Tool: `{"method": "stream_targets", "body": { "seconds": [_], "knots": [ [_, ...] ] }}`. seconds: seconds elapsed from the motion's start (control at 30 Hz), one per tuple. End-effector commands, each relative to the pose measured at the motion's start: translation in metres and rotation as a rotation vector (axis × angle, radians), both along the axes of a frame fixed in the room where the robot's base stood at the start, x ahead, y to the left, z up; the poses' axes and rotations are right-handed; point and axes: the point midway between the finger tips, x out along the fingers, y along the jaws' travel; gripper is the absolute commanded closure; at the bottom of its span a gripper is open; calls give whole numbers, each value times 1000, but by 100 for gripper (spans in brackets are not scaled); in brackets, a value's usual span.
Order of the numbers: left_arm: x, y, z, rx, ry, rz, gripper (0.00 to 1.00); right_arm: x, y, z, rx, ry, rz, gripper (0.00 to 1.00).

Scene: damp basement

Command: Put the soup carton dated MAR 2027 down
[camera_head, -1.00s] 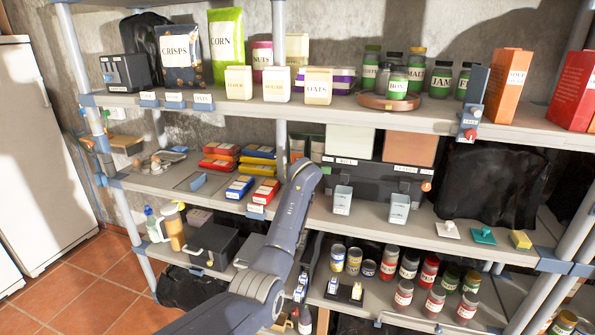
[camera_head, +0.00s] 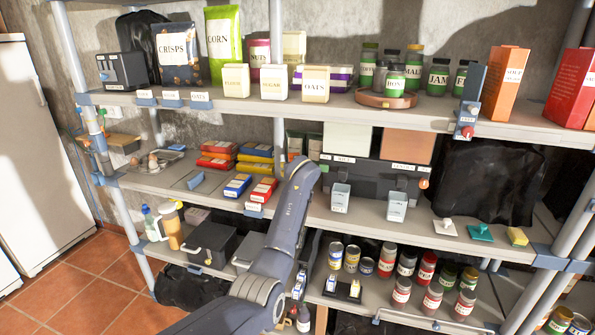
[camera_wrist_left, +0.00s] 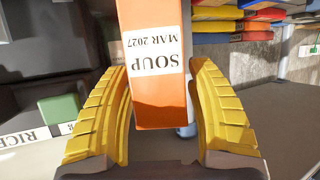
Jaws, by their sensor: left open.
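The soup carton (camera_wrist_left: 158,75) is orange with a white label reading SOUP, MAR 2027, upside down in the left wrist view. It is between the two yellow fingers of my left gripper (camera_wrist_left: 160,125). The gripper is open, with one finger on each side of the carton; I cannot tell whether either finger touches it. In the head view my left arm reaches to the middle shelf (camera_head: 345,222) and hides the gripper and this carton. Whether the carton's base rests on the shelf does not show. My right gripper is not in view.
Stacked red, yellow and blue packets (camera_head: 238,160) lie left of my arm. Two pale cartons (camera_head: 341,198) and a dark bin (camera_head: 365,182) are to its right. Another orange soup carton (camera_head: 507,85) stands on the top shelf. A RICE label (camera_wrist_left: 30,140) is close to the fingers.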

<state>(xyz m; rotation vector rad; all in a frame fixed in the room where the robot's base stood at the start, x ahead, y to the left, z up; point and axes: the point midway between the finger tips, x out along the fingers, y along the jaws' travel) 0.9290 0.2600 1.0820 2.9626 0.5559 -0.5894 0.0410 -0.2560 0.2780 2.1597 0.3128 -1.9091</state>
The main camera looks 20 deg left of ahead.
Motion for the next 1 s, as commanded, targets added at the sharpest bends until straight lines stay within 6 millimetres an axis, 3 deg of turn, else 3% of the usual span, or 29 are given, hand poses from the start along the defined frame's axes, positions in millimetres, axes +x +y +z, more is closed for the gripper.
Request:
{"method": "stream_targets", "body": {
  "seconds": [0.6,1.0],
  "knots": [
    [-74,-29,33,-5,-2,1,43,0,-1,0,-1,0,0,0],
    [-93,-35,40,0,-1,0,43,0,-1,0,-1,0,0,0]
  ]
}}
